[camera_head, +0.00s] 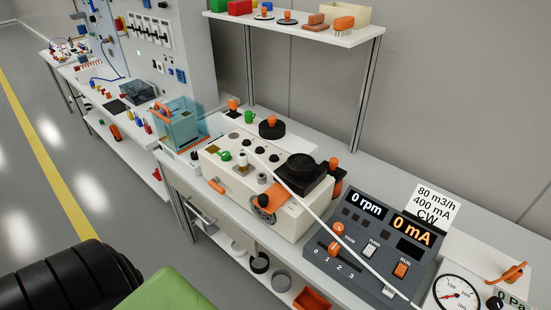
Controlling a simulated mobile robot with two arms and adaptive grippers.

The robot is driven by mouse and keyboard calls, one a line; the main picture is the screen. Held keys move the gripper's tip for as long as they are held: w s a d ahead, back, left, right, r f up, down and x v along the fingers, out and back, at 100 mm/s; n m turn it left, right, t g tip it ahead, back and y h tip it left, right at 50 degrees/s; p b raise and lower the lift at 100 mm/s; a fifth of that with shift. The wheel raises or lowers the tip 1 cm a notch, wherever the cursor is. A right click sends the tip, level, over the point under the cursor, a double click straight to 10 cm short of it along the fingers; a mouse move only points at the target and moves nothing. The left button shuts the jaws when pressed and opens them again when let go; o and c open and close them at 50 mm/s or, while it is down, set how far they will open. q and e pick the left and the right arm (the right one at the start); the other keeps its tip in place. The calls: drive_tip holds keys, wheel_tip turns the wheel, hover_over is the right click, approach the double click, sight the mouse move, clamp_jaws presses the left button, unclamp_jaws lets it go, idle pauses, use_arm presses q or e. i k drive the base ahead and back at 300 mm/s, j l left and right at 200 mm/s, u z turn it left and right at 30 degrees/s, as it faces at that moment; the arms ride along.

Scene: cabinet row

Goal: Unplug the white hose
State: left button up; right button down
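The white hose (318,218) is a thin white line running diagonally from the top of the beige machine (232,182) to the lower right. It passes in front of a black block (300,170) on the machine and across the dark control panel (345,262). Its upper end lies near a small white fitting (242,158) on the machine's top; whether it is seated there is too small to tell. Its lower end runs toward the bottom edge, near the gauge box (474,272), and its connection is not clear. Neither gripper shows.
A teal transparent box (181,122) stands left of the machine. A shelf (310,30) with small items hangs above the bench. A lower shelf holds rings and an orange bin (312,299).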

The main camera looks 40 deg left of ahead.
sight(242, 157)
drive_tip(key=j+z, duration=0.25)
drive_tip(key=j, duration=0.15)
drive_tip(key=k+j+z, duration=0.1)
drive_tip(key=j+z, duration=0.2)
drive_tip(key=k+j+z, duration=0.1)
drive_tip(key=j+z, duration=0.15)
drive_tip(key=j, duration=0.2)
drive_tip(key=k+j+z, duration=0.25)
drive_tip(key=k+j, duration=0.15)
drive_tip(key=j, duration=0.2)
drive_tip(key=k+j, duration=0.15)
drive_tip(key=j, duration=0.25)
drive_tip(key=k+j+z, duration=0.1)
drive_tip(key=j, duration=0.25)
drive_tip(key=k+j, duration=0.2)
drive_tip(key=j, duration=0.15)
drive_tip(key=k+j, duration=0.15)
drive_tip(key=j, duration=0.2)
drive_tip(key=k+j+z, duration=0.1)
drive_tip(key=j, duration=0.25)
